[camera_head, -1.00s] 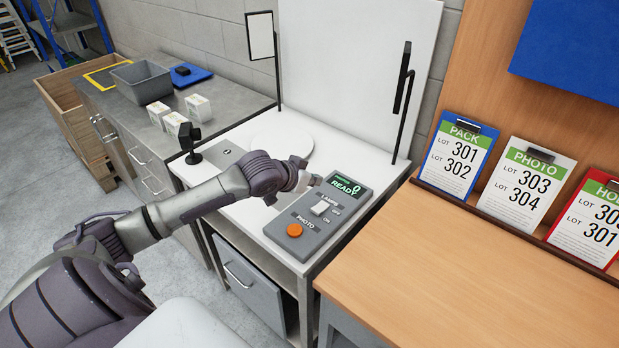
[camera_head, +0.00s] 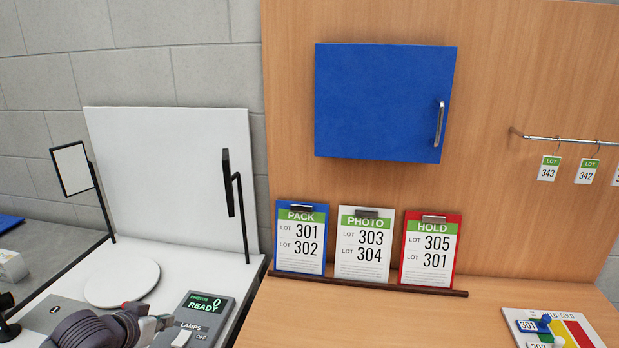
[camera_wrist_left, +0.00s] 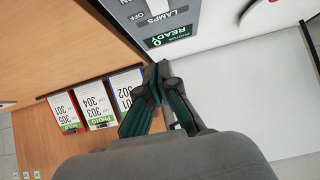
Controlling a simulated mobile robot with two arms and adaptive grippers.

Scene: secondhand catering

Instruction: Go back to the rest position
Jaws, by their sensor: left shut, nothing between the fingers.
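My left gripper (camera_head: 158,324) shows at the bottom left of the head view, over the white photo table beside the control box (camera_head: 200,312). In the left wrist view its fingers (camera_wrist_left: 158,84) are together with nothing between them. The control box has a green display reading READY and a lamps switch; its lower part is cut off in the head view. The display also shows in the left wrist view (camera_wrist_left: 168,37). My right gripper is in neither view.
A round white turntable (camera_head: 122,283) sits on the photo table, with a lamp post (camera_head: 240,215) at its right. Three clipboards, PACK (camera_head: 301,240), PHOTO (camera_head: 363,247) and HOLD (camera_head: 430,250), stand on a ledge. A blue cabinet (camera_head: 380,100) hangs above.

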